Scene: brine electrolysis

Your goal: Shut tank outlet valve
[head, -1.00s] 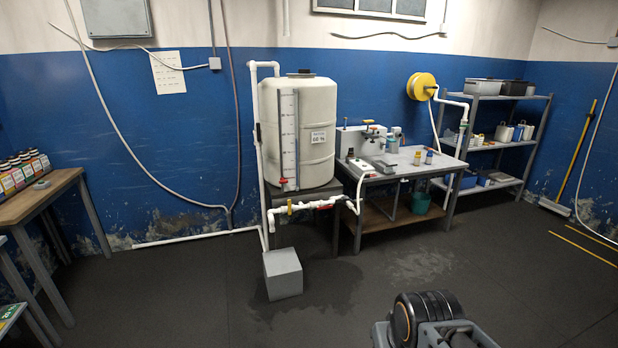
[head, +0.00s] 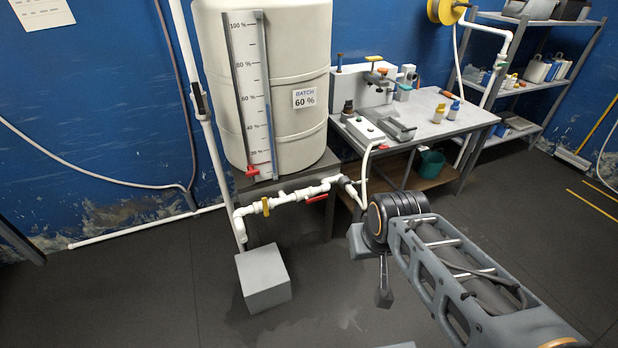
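The cream tank (head: 215,110) stands on a dark stand at the middle left. White piping (head: 288,199) runs in front of its base. A valve with a yellow handle (head: 265,206) sits on the left of this pipe, its handle crosswise to the pipe. A red handle (head: 317,198) further right lies roughly along the pipe. A small red valve (head: 252,172) is at the foot of the level gauge. No label shows which is the outlet valve. My gripper (head: 384,298) hangs right of and nearer than the piping, clear of all handles; its finger opening cannot be made out.
A grey block (head: 263,278) stands on the floor below the yellow handle. A workbench (head: 455,125) with bottles and a white hose (head: 364,180) is right of the tank. The level gauge (head: 254,110) has a blue column above 40 %. The floor in front is mostly clear.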

